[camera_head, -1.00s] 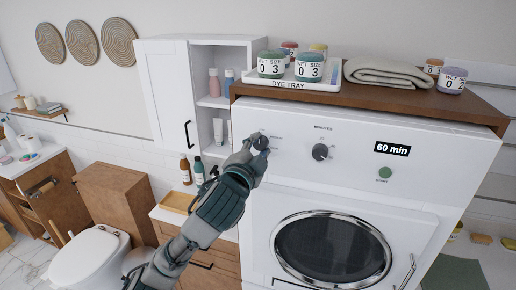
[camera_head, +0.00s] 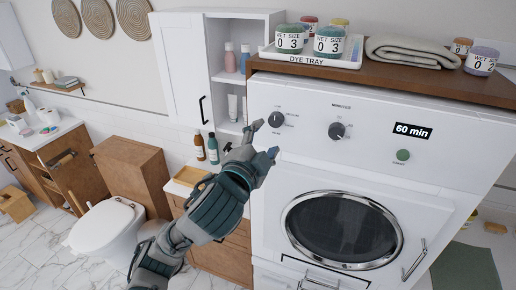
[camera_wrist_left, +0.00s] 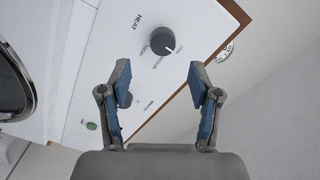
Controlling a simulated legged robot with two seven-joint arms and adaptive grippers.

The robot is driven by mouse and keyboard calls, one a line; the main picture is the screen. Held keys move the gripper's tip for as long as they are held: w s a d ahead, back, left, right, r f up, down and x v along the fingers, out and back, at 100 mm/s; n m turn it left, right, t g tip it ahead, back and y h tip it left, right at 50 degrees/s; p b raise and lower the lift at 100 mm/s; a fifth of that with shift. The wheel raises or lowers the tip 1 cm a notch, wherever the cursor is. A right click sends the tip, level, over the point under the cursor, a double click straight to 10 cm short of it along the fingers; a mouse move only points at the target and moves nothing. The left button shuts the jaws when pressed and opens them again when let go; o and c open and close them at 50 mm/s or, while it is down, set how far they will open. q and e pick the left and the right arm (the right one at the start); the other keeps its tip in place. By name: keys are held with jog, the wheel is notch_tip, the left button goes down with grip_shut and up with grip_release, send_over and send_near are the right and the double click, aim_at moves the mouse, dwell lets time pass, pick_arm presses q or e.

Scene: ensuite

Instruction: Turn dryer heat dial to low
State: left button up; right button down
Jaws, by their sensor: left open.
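The white dryer (camera_head: 300,165) stands at the right with a dark round heat dial (camera_head: 277,119) at the left of its panel. In the left wrist view the heat dial (camera_wrist_left: 162,41) sits beside the word HEAT, with a white mark toward its lower right edge. My left gripper (camera_head: 265,139) is open and empty, just below and left of the dial in the head view. In the wrist view its fingers (camera_wrist_left: 158,72) are spread, with the dial beyond the tips, apart from them. My right gripper is out of view.
A minutes dial (camera_head: 337,131), a 60 min display (camera_head: 413,131) and a green start button (camera_head: 403,155) share the panel. A wooden top (camera_head: 400,82) above carries a dye tray (camera_head: 308,59), jars and a folded towel (camera_head: 412,50). A white cabinet (camera_head: 178,70) stands at the left.

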pick_arm(q)
jog(key=v, duration=0.4)
jog(key=shift+s+a, duration=0.15)
jog(key=shift+s, duration=0.05)
